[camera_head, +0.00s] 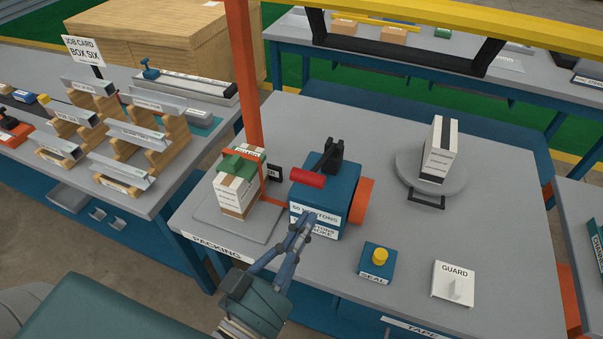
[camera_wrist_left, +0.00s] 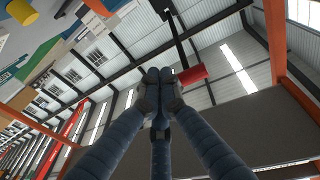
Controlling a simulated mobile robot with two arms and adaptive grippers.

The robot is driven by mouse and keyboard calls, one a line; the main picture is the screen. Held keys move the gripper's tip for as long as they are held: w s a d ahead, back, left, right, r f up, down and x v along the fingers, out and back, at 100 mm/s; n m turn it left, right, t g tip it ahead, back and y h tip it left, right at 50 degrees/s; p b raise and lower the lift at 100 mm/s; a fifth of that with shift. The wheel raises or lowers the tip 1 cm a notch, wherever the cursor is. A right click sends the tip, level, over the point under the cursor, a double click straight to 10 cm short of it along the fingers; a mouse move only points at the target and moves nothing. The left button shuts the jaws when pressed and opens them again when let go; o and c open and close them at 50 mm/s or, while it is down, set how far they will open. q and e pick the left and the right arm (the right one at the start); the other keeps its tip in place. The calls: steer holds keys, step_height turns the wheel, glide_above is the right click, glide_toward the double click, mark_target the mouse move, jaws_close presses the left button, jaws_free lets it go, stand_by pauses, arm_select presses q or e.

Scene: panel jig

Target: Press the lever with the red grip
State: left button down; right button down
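The lever's red grip (camera_head: 307,178) sticks out to the left from a black lever bracket (camera_head: 333,157) on top of a blue box press (camera_head: 325,200) labelled in newtons. In the left wrist view the red grip (camera_wrist_left: 192,74) shows just right of my fingertips, with its dark arm running up from it. My left gripper (camera_head: 303,222) comes up from below in front of the press's label. Its fingers meet at the tips (camera_wrist_left: 160,78), with nothing seen between them. It looks below the red grip, with a gap between them. My right gripper is not in view.
An orange post (camera_head: 244,75) rises behind a carton (camera_head: 237,197) with a green piece on top, left of the press.

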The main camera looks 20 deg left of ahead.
arm_select(q)
steer(key=s+a+r+n+t+y, duration=0.2)
steer(key=s+r+t, duration=0.1)
steer(key=r, duration=0.4)
steer(key=shift+s+a+r+t+y, duration=0.3)
steer(key=shift+s+t, duration=0.05)
steer(key=shift+t, duration=0.05)
step_height(320, 180, up, 4)
steer(key=p, duration=0.4)
glide_above(302, 182)
steer(key=shift+r, duration=0.2)
steer(key=f, duration=0.4)
steer(key=shift+s+f, duration=0.2)
steer(key=shift+s, duration=0.2)
